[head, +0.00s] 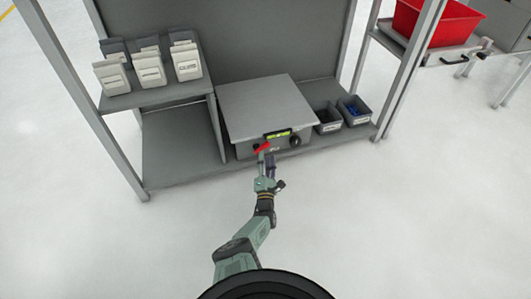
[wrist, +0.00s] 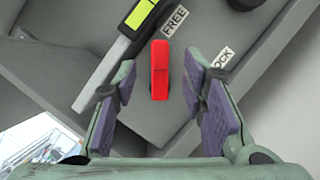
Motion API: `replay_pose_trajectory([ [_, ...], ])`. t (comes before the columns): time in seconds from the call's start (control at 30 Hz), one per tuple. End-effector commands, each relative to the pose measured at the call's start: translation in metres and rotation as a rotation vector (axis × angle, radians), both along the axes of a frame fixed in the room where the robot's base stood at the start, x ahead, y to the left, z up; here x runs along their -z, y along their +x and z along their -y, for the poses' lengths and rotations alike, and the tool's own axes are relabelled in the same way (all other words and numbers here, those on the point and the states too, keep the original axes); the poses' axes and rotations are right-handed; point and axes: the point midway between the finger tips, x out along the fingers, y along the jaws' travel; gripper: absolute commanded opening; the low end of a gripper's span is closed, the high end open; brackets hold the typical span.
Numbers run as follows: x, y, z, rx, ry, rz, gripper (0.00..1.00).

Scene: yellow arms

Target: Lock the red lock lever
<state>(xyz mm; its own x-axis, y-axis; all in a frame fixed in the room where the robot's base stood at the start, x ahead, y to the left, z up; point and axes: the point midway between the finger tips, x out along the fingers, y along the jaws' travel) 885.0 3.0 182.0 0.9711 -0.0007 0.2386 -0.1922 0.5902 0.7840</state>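The red lock lever (wrist: 160,72) shows in the wrist view on the front face of a grey box, between my gripper's two fingers. In the head view the lever (head: 262,148) is at the box's lower front, just beyond the fingertips. My gripper (wrist: 162,95) is open, with a gap between each purple-padded finger and the lever. In the head view my gripper (head: 268,165) is at the front of the grey box (head: 265,105). A "FREE" label (wrist: 175,20) is beside the lever's upper end. A second label, partly hidden by the right finger, shows "OCK" (wrist: 222,57).
A yellow-green display (head: 277,134) and a dark knob (head: 295,141) are on the box front. Grey bins (head: 328,120) stand to its right on the bench. White cartons (head: 149,68) sit on a shelf at left. The floor in front is clear.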

Motion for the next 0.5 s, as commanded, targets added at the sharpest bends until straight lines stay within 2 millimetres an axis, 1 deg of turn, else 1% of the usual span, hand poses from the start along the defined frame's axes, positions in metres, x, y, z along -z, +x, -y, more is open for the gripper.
replay_pose_trajectory([
  [0.03, 0.002, 0.011, 0.000, 0.001, -0.001, 0.004, 0.38],
  [0.2, -0.005, 0.034, 0.000, -0.001, 0.000, 0.001, 0.38],
  [0.33, -0.009, 0.044, 0.000, 0.000, -0.001, 0.001, 0.38],
  [0.5, -0.012, 0.047, 0.000, 0.000, -0.002, -0.001, 0.38],
])
